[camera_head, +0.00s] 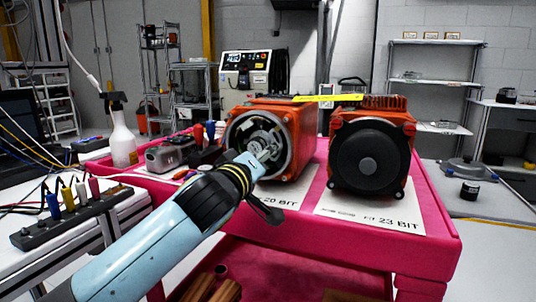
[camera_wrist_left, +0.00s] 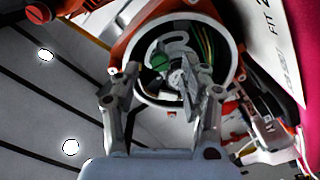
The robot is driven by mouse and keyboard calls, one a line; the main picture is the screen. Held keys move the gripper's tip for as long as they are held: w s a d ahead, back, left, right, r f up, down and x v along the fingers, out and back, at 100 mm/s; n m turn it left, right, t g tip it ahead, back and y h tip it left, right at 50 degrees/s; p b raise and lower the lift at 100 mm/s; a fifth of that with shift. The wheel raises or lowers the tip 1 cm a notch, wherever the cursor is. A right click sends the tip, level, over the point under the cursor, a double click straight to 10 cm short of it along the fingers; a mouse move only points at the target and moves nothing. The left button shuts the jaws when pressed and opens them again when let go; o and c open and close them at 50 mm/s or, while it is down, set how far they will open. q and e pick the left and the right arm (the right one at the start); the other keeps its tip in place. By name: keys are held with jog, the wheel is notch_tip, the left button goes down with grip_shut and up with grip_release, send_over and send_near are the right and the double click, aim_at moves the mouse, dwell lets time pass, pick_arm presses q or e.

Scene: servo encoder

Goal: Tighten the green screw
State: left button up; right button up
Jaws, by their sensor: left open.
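The green screw (camera_wrist_left: 160,62) shows in the left wrist view, inside the round opening of the left orange motor housing (camera_wrist_left: 224,40), with wires and metal parts around it. In the head view this servo unit (camera_head: 296,125) stands on the red cart, and I cannot make out the screw there. My left gripper (camera_wrist_left: 162,85) is open, its two fingers on either side of the opening, with the screw showing between them. I cannot tell whether a finger touches anything. In the head view my left gripper (camera_head: 264,150) is right at the open face. My right gripper is not in view.
A second orange motor with a black round cover (camera_head: 370,160) stands to the right. A yellow strip (camera_head: 328,98) lies across the tops. A spray bottle (camera_head: 122,135) and a grey device (camera_head: 172,153) are at left. The red cart (camera_head: 440,215) has bare room at its right edge.

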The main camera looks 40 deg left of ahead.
pick_arm(q)
jog(key=shift+x, duration=0.9)
grip_shut()
jog(key=shift+m, duration=0.4)
jog(key=shift+m+p, duration=2)
jog(key=shift+m, duration=5.5)
